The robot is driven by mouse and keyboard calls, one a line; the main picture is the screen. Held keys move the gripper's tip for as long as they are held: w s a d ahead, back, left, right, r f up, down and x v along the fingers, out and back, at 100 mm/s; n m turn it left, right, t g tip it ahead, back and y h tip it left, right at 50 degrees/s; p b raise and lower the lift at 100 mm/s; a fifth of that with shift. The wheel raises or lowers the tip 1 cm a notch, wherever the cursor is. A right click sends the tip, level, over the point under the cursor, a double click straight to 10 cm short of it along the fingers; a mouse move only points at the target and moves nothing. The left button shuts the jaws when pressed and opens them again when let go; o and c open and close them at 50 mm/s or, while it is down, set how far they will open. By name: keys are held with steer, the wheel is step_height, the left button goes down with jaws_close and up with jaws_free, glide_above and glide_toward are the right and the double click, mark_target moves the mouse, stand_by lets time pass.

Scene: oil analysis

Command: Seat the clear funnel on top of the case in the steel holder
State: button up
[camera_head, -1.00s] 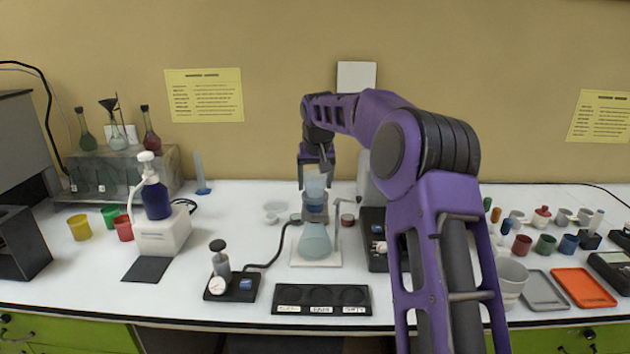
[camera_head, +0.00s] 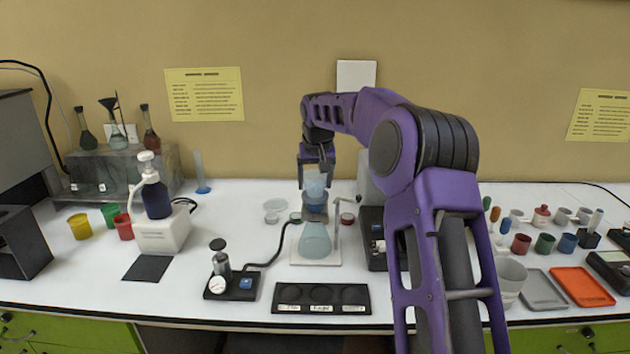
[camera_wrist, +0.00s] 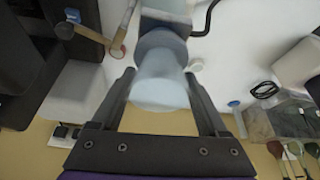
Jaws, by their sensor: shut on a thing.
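My gripper (camera_head: 315,176) is shut on the clear funnel (camera_head: 315,185), a pale, see-through cup shape. The funnel is upright between the fingers in the wrist view (camera_wrist: 160,82). It is directly above the steel holder (camera_head: 314,208), a grey collar on top of the conical flask (camera_head: 314,240) with pale blue contents. In the head view the funnel's lower end meets or overlaps the top of the holder. I cannot tell whether they touch. The case inside the holder cannot be made out.
A black three-well tray (camera_head: 321,298) lies in front.

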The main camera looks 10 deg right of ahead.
steer(key=shift+f, duration=0.7)
stand_by(1.0)
steer(key=o, duration=1.2)
steer(key=shift+o, duration=0.2)
steer(key=shift+r, duration=3.5)
steer(key=shift+a, duration=0.1)
